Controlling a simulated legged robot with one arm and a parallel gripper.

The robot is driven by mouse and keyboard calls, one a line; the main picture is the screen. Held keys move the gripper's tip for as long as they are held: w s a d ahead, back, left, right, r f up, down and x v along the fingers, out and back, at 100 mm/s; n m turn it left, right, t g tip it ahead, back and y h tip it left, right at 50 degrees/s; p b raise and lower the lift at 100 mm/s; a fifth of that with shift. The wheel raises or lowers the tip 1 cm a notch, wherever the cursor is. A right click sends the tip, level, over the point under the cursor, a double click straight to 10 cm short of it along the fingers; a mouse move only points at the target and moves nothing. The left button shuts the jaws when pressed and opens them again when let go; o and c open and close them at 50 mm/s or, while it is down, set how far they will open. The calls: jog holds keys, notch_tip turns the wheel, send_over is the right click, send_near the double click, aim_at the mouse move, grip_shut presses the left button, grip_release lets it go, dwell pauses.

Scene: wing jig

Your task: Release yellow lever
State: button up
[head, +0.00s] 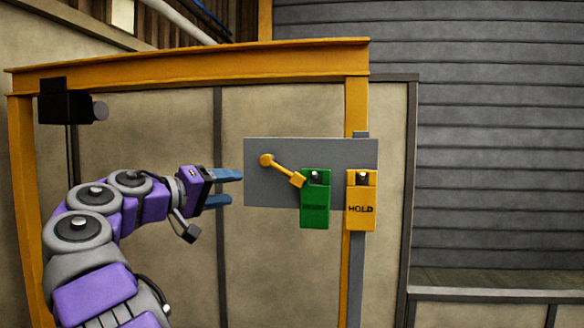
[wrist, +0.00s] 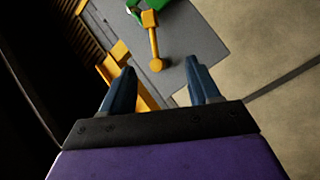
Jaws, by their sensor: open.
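The yellow lever (head: 281,170) is on a grey plate (head: 262,190). It slants from a round knob at upper left down to a square block beside the green tag. My gripper (head: 229,188) has blue fingers and is open and empty. It points right and appears just left of the lever, at the plate's left edge. In the wrist view the lever (wrist: 154,42) shows ahead between the fingers of my gripper (wrist: 163,78), with its knob towards me. The fingers look apart from the lever; the exact distance cannot be told.
A yellow beam (head: 190,65) runs above. A black box-shaped device (head: 66,108) is at upper left.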

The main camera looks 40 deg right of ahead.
jog(key=r, duration=0.1)
jog(key=p, duration=0.3)
send_near(284, 171)
jog(key=d+f, duration=0.1)
jog(key=d, duration=0.9)
jog(key=shift+w+f+m, duration=0.25)
jog(key=shift+w+m, duration=0.05)
jog(key=shift+w, duration=0.15)
jog(key=shift+a+r, duration=0.1)
jog(key=shift+a, duration=0.15)
jog(key=c, duration=0.4)
grip_shut()
